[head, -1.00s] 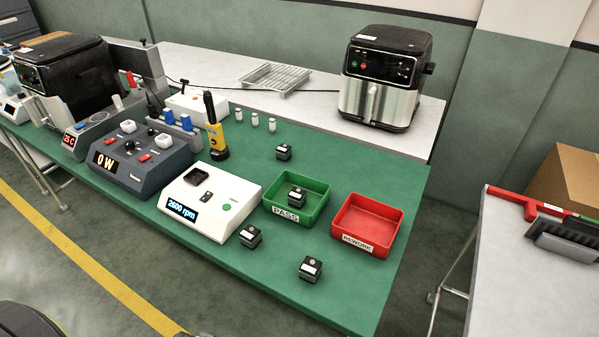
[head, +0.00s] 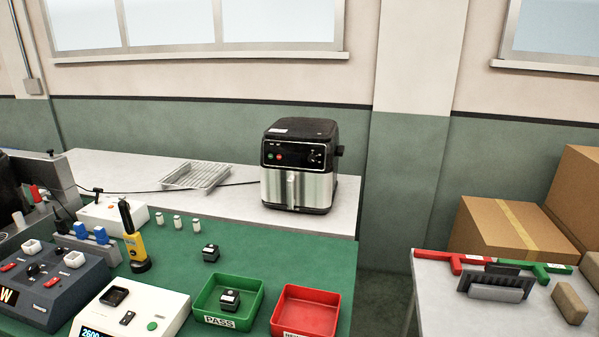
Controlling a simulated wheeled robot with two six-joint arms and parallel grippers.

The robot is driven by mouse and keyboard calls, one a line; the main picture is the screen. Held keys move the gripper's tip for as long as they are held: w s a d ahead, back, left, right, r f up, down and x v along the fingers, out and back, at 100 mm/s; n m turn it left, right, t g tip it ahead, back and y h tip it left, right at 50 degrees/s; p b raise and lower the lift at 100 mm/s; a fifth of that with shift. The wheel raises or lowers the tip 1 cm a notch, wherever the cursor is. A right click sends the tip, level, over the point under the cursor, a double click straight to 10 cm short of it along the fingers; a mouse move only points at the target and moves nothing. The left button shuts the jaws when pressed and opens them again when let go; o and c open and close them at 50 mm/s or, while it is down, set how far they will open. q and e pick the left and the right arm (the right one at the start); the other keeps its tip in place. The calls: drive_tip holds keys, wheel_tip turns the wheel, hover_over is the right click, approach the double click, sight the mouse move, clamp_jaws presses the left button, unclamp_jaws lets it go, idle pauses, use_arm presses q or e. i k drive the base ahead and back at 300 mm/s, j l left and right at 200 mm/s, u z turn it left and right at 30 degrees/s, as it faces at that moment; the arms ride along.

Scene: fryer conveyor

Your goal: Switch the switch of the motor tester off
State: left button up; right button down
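The motor tester (head: 150,304) is a white box on the green table at the lower left, cut off by the bottom edge of the head view. Its display (head: 92,333) is lit and only partly in view. On its top are a dark square socket (head: 114,296), a small black rocker switch (head: 127,318) and a green round light or button (head: 152,326). The socket looks empty. I cannot tell the switch's position at this size. Neither of my grippers is in view.
A green PASS bin (head: 256,308) holding a black motor block (head: 230,299) and a red bin (head: 333,314) stand right of the tester. Another block (head: 211,253) lies behind. A yellow tool (head: 135,246) stands behind the tester. A dark grey control box (head: 75,285) is at left.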

sight(129, 316)
drive_tip(key=j+u, duration=0.1)
drive_tip(key=u, duration=0.7)
drive_tip(key=j+u, duration=0.15)
drive_tip(key=u, duration=0.3)
